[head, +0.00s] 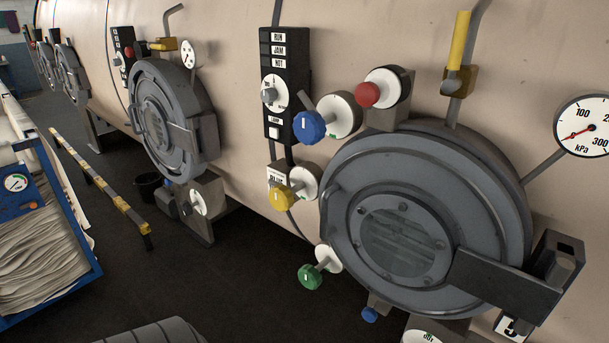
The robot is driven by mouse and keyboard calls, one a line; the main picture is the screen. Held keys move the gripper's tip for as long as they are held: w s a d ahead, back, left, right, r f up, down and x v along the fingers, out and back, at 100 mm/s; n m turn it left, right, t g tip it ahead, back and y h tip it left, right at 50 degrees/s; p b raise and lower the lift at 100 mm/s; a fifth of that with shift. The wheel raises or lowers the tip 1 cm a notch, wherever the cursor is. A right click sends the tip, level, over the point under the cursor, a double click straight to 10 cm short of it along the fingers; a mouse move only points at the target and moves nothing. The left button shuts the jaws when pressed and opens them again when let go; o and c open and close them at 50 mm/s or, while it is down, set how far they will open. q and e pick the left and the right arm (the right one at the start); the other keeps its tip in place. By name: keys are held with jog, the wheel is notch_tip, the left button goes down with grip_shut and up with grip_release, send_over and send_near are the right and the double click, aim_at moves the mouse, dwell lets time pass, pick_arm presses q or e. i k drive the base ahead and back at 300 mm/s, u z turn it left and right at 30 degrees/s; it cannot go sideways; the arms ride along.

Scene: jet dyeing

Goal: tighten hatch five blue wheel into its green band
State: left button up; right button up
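The near round grey hatch (435,205) is shut, with a glass port in its middle. A number plate (510,327) at its lower right is partly cut off, and its digit is hard to read. A large blue knob (309,127) stands out from a white disc (341,115) at the hatch's upper left. A smaller blue part (370,315) shows below the hatch, partly hidden. Beside it, a white dial (420,337) with green marks is cut by the bottom edge; its pointer cannot be read. Neither gripper is in view.
A red knob (367,95), yellow knob (280,198) and green knob (310,277) stick out around the hatch. A kPa gauge (588,126) is at right. A black switch panel (284,85) and a second hatch (168,118) lie left.

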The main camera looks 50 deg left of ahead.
aim_at(310, 127)
jog(key=u, duration=1.85)
